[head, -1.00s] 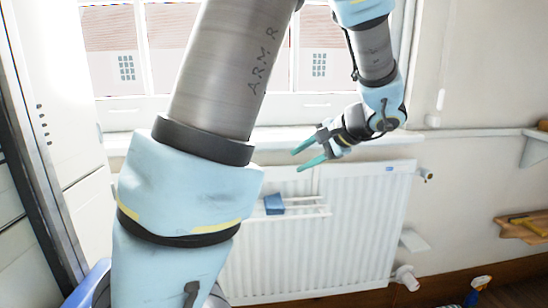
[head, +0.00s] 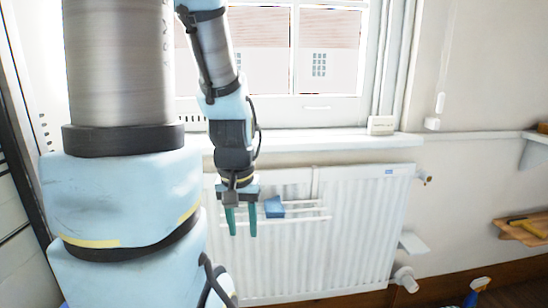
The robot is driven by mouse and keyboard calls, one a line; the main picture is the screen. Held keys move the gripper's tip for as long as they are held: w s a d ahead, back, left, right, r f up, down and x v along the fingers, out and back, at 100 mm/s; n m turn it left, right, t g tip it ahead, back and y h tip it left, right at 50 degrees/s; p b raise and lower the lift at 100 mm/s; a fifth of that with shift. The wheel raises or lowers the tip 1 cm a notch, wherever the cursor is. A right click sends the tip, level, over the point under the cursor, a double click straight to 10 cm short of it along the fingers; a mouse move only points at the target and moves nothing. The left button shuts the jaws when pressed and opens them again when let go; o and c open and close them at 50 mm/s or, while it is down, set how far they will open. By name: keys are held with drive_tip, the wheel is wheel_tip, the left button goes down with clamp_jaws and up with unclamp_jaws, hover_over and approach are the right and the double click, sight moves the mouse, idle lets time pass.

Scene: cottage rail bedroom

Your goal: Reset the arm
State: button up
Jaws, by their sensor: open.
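My gripper (head: 241,222) hangs at the middle left of the head view with its two green fingers pointing down. The fingers are apart with nothing between them. It is in front of the white radiator (head: 345,235), just left of a blue block-like thing (head: 274,207) on the radiator's rail. I cannot tell how far the fingers are from the rail. My arm's large links fill the left side of the view and hide what is behind them.
A window sill (head: 330,141) runs above the radiator, with a small white box (head: 381,125) on it. A wooden shelf (head: 525,228) with a yellow-handled tool is at the right. A spray bottle (head: 476,291) stands at the lower right.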

wheel_tip(320, 180, up, 16)
drive_tip(key=p, duration=1.5)
drive_tip(key=shift+r, duration=0.25)
